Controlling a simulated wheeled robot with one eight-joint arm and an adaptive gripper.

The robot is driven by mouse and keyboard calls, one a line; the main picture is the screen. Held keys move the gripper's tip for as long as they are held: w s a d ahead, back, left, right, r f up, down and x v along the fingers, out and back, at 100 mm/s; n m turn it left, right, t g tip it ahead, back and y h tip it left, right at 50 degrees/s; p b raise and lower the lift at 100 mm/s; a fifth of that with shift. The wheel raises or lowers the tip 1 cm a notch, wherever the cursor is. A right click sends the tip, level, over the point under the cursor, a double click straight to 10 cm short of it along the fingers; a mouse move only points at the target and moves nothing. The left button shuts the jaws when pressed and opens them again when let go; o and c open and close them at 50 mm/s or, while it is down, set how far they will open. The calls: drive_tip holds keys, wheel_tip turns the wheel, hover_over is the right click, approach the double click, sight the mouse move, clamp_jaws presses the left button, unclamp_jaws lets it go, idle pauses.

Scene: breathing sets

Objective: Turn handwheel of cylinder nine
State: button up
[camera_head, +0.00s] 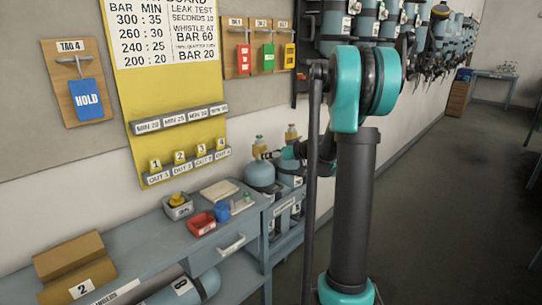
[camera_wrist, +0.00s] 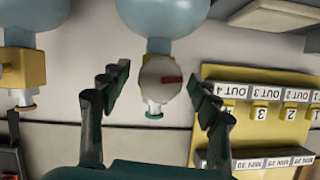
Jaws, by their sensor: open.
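In the wrist view, which is upside down, a pale round handwheel (camera_wrist: 153,88) with a red mark sits on the brass valve of a light blue cylinder (camera_wrist: 162,18). My gripper (camera_wrist: 156,90) is open, with one dark finger on each side of the handwheel. Gaps show between the fingers and the wheel. In the head view, two blue cylinders (camera_head: 260,173) with brass valves stand in a rack beyond the bench. My arm hides part of that area and most of my gripper. I cannot read a nine on the cylinder at my fingers.
A second brass valve (camera_wrist: 22,70) is at the left in the wrist view. The yellow board (camera_head: 165,90) with numbered tags hangs above the grey bench (camera_head: 140,240). A red tray (camera_head: 201,224) and a wooden block (camera_head: 72,265) are on the bench. Open floor (camera_head: 440,210) lies right.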

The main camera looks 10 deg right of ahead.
drive_tip(key=c, duration=1.2)
drive_tip(key=shift+o, duration=0.2)
drive_tip(key=m+g+y, duration=0.1)
drive_tip(key=m+y, duration=0.1)
drive_tip(key=m, duration=0.1)
drive_tip(key=shift+d, duration=0.15)
drive_tip(key=m+y, duration=0.2)
drive_tip(key=m, duration=0.2)
drive_tip(key=shift+w+f+g, duration=0.1)
drive_tip(key=shift+f+g, duration=0.05)
drive_tip(key=shift+g, duration=0.25)
drive_tip(key=m+y, duration=0.2)
drive_tip(key=m, duration=0.2)
drive_tip(key=shift+f, duration=0.1)
drive_tip(key=shift+f+m+t+y, duration=0.1)
drive_tip(key=shift+m+t+y, duration=0.25)
drive_tip(key=shift+m, duration=0.75)
drive_tip(key=shift+m+t+y, duration=0.25)
drive_tip(key=shift+m+y, duration=0.2)
drive_tip(key=shift+m, duration=0.65)
